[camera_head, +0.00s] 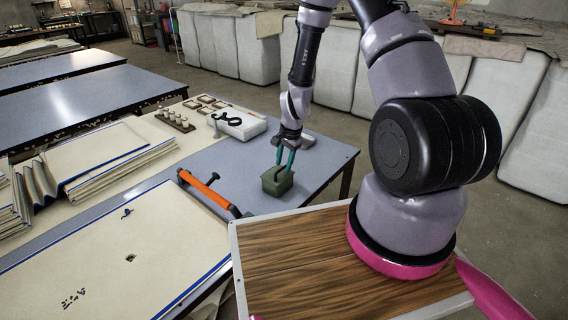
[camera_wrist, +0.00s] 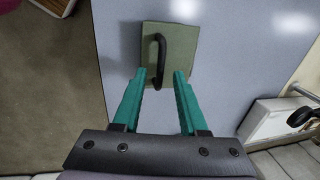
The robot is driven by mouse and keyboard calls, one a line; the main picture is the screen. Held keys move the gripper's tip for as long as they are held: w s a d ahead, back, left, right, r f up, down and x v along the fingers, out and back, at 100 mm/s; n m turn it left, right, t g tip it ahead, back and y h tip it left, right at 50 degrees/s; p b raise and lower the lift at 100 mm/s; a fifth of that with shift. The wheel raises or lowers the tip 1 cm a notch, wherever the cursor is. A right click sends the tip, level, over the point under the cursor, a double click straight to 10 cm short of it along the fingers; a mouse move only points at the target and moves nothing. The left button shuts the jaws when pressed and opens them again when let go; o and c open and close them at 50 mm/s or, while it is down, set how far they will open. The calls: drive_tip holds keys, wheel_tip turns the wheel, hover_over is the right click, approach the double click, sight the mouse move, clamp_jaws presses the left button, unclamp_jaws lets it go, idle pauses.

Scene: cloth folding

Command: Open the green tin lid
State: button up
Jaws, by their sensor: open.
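A small green square tin (camera_head: 277,183) stands on the blue-grey table near its right part. Its green lid (camera_wrist: 182,48) has a dark curved handle (camera_wrist: 156,62) on top, seen from above in the wrist view. My gripper (camera_head: 286,158) points down just above the tin, and its teal fingers (camera_wrist: 160,76) are open. In the wrist view the handle lies at the left fingertip, with its near end between the fingertips. I cannot tell whether a finger touches it. The lid looks closed on the tin.
An orange bar tool (camera_head: 208,190) lies left of the tin. A white box with a black handle (camera_head: 238,124) and a rack of small pegs (camera_head: 175,120) stand behind. Large cream sheets (camera_head: 120,250) cover the front left. The table's right edge is clear.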

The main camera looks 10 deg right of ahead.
drive_tip(key=shift+f, duration=0.25)
clamp_jaws()
idle(1.4)
